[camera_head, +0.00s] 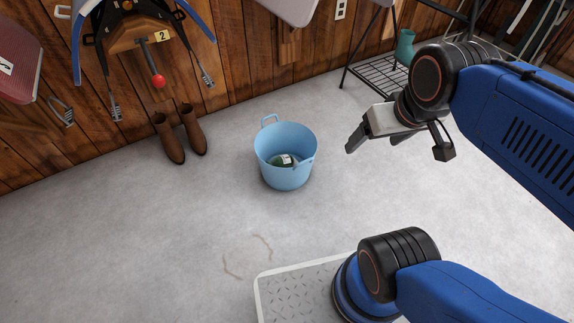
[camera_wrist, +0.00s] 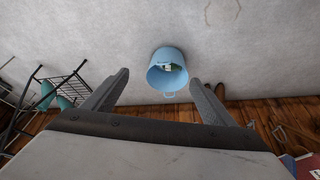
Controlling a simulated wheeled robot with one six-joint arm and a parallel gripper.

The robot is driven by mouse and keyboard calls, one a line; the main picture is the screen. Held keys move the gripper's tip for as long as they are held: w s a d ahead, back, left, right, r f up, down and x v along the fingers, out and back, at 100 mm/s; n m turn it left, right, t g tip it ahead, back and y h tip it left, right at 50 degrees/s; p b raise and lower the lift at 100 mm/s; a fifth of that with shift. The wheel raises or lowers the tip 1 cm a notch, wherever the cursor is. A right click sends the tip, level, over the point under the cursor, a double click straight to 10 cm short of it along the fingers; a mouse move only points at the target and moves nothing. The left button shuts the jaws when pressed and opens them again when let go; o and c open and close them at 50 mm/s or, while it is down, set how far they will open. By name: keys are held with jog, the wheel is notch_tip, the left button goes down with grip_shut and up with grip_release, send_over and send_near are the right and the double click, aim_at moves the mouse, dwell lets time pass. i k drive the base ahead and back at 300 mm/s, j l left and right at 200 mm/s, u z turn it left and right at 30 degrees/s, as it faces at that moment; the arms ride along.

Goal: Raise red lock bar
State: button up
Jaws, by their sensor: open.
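The red lock bar shows in the head view as a dark rod with a red ball knob (camera_head: 158,81) at its end. It hangs downward from the front of a wooden saddle rack (camera_head: 128,41) marked with a yellow "2" plate (camera_head: 159,36) on the wall at upper left. My gripper (camera_head: 398,145) is open and empty, in the air to the right of the blue bucket and well away from the bar. In the wrist view its two fingers (camera_wrist: 160,82) are spread apart with nothing between them. I cannot make out the lock bar in the wrist view.
A light blue bucket (camera_head: 284,178) with a green item inside stands on the grey floor; it also shows in the wrist view (camera_wrist: 167,80). Brown boots (camera_head: 193,130) stand below the rack. A black metal stand (camera_head: 379,77) is at the back right. Open floor lies at left.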

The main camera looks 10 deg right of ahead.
aim_at(150, 60)
jog(key=j+z, duration=0.1)
jog(key=z, duration=0.25)
jog(key=j+z, duration=0.1)
jog(key=z, duration=0.3)
jog(key=j+z, duration=0.1)
jog(key=z, duration=0.25)
jog(key=k+j+z, duration=0.15)
jog(key=j+z, duration=0.3)
jog(key=k+j+z, duration=0.2)
jog(key=j+z, duration=0.3)
jog(key=k+j+z, duration=0.25)
jog(key=j+z, duration=0.2)
jog(key=k+j+z, duration=0.25)
jog(key=z, duration=0.25)
jog(key=k+j+z, duration=0.1)
jog(key=k+z, duration=0.35)
jog(key=k+u, duration=0.1)
jog(key=k, duration=0.8)
jog(key=k+j+u, duration=0.25)
jog(key=k, duration=0.25)
jog(key=k+j+u, duration=0.3)
jog(key=k, duration=0.2)
jog(key=k+j+u, duration=0.25)
jog(key=k+j, duration=0.2)
jog(key=j, duration=0.3)
jog(key=k+j+u, duration=0.15)
jog(key=j, duration=0.3)
jog(key=l+z, duration=0.1)
jog(key=l, duration=0.2)
jog(key=i, duration=0.05)
